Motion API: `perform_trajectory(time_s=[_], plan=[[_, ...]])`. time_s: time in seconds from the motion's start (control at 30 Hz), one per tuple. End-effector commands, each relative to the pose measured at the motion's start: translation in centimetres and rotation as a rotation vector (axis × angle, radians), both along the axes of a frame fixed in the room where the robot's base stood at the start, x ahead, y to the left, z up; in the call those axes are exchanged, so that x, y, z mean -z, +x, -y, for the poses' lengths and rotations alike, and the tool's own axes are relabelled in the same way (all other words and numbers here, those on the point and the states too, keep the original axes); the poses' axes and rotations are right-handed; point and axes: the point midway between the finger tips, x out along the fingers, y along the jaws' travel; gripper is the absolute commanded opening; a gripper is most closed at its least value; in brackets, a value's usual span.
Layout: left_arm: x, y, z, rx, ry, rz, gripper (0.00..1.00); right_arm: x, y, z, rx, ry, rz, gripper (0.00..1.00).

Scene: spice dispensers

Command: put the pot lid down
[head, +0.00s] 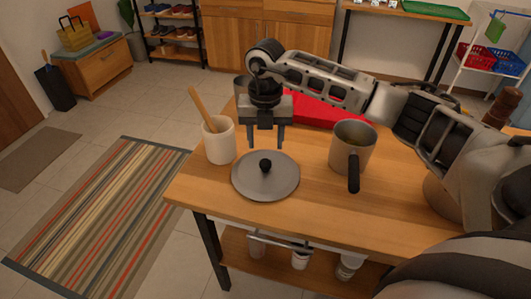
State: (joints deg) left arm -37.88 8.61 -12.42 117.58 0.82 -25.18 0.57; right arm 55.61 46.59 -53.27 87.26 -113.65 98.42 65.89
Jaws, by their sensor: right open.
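The pot lid (284,182) is a round grey disc with a black knob (265,165). It lies flat on the wooden table (330,220) near the front left. My right gripper (266,143) is open and points down just behind and above the lid's knob. Its two fingers are apart with nothing between them. A grey pot (342,157) with a black handle toward the front stands to the right of the lid, without a cover. My left gripper does not show.
A white crock (219,147) with a wooden spoon (199,105) stands close to the lid's left. A red item (318,112) lies behind the gripper. A wooden mill (502,106) stands at the right. The table front right of the lid is clear. Spice dispensers (299,259) are below.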

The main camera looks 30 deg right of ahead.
Motion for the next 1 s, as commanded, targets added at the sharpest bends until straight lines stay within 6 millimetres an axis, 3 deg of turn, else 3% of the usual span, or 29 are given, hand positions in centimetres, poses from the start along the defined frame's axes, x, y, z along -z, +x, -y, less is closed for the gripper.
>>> perform_trajectory(time_s=[0.1, 0.3, 0.47, 0.57, 0.67, 0.77, 0.8, 0.9, 1.0], plan=[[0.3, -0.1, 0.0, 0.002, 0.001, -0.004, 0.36, -2.5, 0.1, 0.0, 0.001, 0.000, 0.005, 0.49], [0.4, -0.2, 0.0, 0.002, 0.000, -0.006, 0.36, -5.0, 0.0, 0.0, 0.000, 0.000, 0.001, 0.49], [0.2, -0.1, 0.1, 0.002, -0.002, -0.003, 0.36, -5.6, 0.0, -0.1, -0.002, 0.003, -0.001, 0.49], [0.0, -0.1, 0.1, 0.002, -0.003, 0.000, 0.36, -4.6, -0.3, -1.7, -0.042, 0.061, -0.006, 0.49], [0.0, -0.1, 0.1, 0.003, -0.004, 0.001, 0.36, -2.2, -1.4, -6.7, -0.149, 0.247, -0.015, 0.49], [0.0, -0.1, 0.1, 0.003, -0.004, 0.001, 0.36, 0.0, -4.2, -15.0, -0.271, 0.598, -0.013, 0.49], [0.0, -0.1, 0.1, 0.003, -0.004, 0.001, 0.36, 0.1, -5.7, -18.8, -0.297, 0.785, 0.001, 0.49], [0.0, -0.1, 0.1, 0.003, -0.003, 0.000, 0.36, -2.2, -8.4, -25.9, -0.228, 1.256, 0.074, 0.49], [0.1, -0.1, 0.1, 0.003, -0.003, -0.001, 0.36, -5.2, -8.8, -28.4, 0.036, 1.632, 0.184, 0.49]])
